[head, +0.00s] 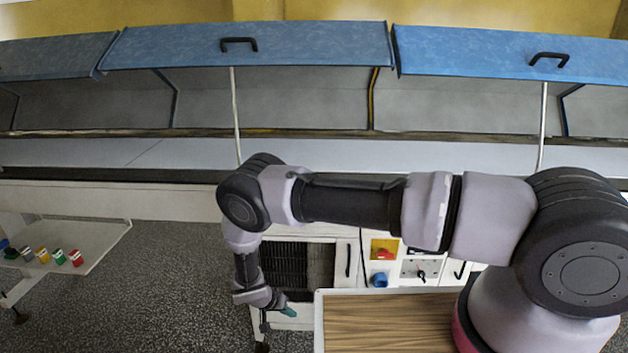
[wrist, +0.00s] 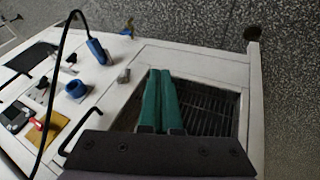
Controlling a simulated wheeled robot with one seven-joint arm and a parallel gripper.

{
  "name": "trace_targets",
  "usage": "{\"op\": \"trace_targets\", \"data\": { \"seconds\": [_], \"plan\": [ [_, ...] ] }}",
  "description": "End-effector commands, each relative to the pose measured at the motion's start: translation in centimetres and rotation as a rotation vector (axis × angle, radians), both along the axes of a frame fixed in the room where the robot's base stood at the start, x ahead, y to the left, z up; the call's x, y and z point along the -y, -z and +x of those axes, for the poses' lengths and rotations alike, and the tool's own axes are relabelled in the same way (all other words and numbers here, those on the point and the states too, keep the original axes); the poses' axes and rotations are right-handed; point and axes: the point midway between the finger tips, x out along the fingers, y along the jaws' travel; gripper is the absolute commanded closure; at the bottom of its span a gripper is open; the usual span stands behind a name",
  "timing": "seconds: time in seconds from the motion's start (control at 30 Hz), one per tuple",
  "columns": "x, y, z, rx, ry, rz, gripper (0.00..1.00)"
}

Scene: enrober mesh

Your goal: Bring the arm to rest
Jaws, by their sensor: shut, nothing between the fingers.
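My arm reaches across the head view from the right, bends at the elbow and hangs down on the left. My gripper (head: 289,311) is at its lower end, low in front of the white machine front, seen small there. In the wrist view my gripper (wrist: 161,72) shows two green fingers lying together, shut, with nothing between them. Behind the fingers in that view is the dark slatted grille (wrist: 205,108) in the white panel; whether they touch it I cannot tell. The grille also shows in the head view (head: 305,263), partly behind my arm.
Blue hoods (head: 250,45) with black handles stand raised over the long line. A wood-topped surface (head: 390,325) is at bottom right. A white side table (head: 95,250) holds small coloured blocks. The panel carries a blue knob (wrist: 76,89) and a black cable. Speckled floor is open at lower left.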

Motion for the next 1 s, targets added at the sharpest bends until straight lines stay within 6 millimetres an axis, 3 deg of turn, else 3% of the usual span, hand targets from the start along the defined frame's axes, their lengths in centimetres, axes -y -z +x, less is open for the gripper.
{"op": "trace_targets", "data": {
  "seconds": [0.27, 0.47, 0.73, 1.0],
  "plan": [
    [-0.9, -5.4, 2.8, -0.015, 0.043, 0.036, 1.0],
    [-1.1, -12.1, 6.1, -0.03, 0.088, 0.08, 1.0],
    [1.2, -26.1, 11.2, -0.062, 0.161, 0.185, 1.0],
    [6.5, -39.8, 13.7, -0.076, 0.207, 0.302, 1.0]
  ]
}}
